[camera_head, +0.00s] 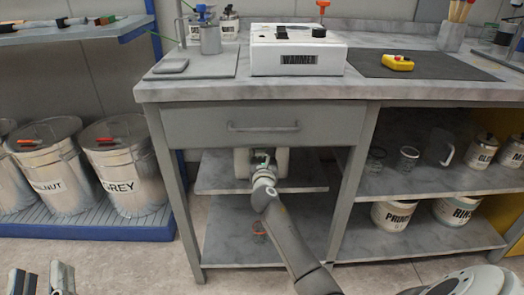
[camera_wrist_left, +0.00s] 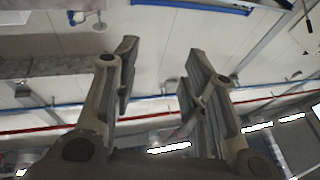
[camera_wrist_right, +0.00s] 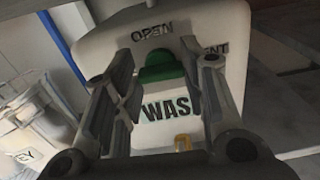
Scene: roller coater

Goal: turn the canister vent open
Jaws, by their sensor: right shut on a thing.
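The white canister (camera_head: 242,163) stands on the middle shelf under the drawer, partly hidden by my right arm. In the right wrist view the canister (camera_wrist_right: 165,108) shows large "WAS…" lettering, with "OPEN" above and "…ENT" at the upper right. The green vent knob (camera_wrist_right: 160,66) sits on its face below "OPEN". My right gripper (camera_wrist_right: 161,72) is shut on the green vent knob, one finger on each side. It also shows in front of the canister in the head view (camera_head: 262,160). My left gripper (camera_head: 40,278) is open and empty, low at the left, far from the canister.
The drawer (camera_head: 262,126) is closed above the canister. The cabinet's grey legs flank the shelf (camera_head: 305,180). Metal bins (camera_head: 125,165) stand at the left. Jars and labelled pots (camera_head: 455,212) fill the right shelves. A warmer (camera_head: 298,50) stands on the worktop.

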